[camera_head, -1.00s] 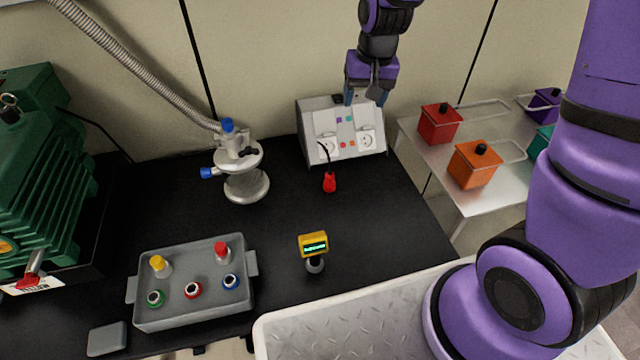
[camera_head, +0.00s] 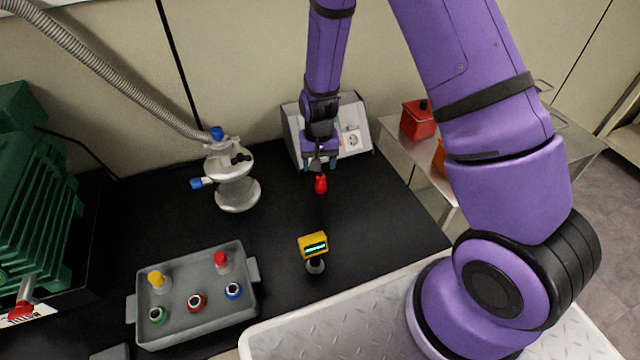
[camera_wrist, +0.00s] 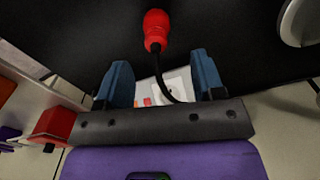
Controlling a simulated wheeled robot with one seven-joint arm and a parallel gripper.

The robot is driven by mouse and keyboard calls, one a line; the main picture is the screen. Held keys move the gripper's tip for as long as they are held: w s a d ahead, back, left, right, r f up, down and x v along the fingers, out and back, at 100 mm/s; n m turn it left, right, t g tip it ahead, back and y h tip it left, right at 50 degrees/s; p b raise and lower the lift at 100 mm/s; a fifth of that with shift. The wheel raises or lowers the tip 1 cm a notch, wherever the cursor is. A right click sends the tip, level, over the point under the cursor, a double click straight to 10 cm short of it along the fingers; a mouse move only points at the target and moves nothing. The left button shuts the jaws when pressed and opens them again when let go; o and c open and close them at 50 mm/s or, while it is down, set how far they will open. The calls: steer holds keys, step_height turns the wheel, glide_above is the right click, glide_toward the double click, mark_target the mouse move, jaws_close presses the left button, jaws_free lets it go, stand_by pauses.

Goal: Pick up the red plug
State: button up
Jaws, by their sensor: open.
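The red plug (camera_head: 321,184) lies on the black bench top in front of the grey socket box (camera_head: 356,127). In the wrist view the red plug (camera_wrist: 156,27) shows with its black cable running back between my fingers to a white socket. My gripper (camera_head: 318,165) is just behind and above the plug, pointing down. In the wrist view my gripper (camera_wrist: 160,75) is open, with its two blue fingers apart and nothing gripped between them. The plug appears beyond the fingertips. My wrist hides part of the socket box.
A yellow display (camera_head: 313,245) stands in front of the plug. A metal valve assembly (camera_head: 237,190) is to the left. A red box (camera_head: 418,120) sits on the right-hand side table.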

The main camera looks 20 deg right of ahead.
mark_target(321, 176)
steer(key=shift+s+d+f, duration=0.1)
steer(key=shift+f, duration=1.55)
steer(key=shift+s+d+f, duration=0.1)
steer(key=shift+f, duration=1.5)
steer(key=c, duration=1)
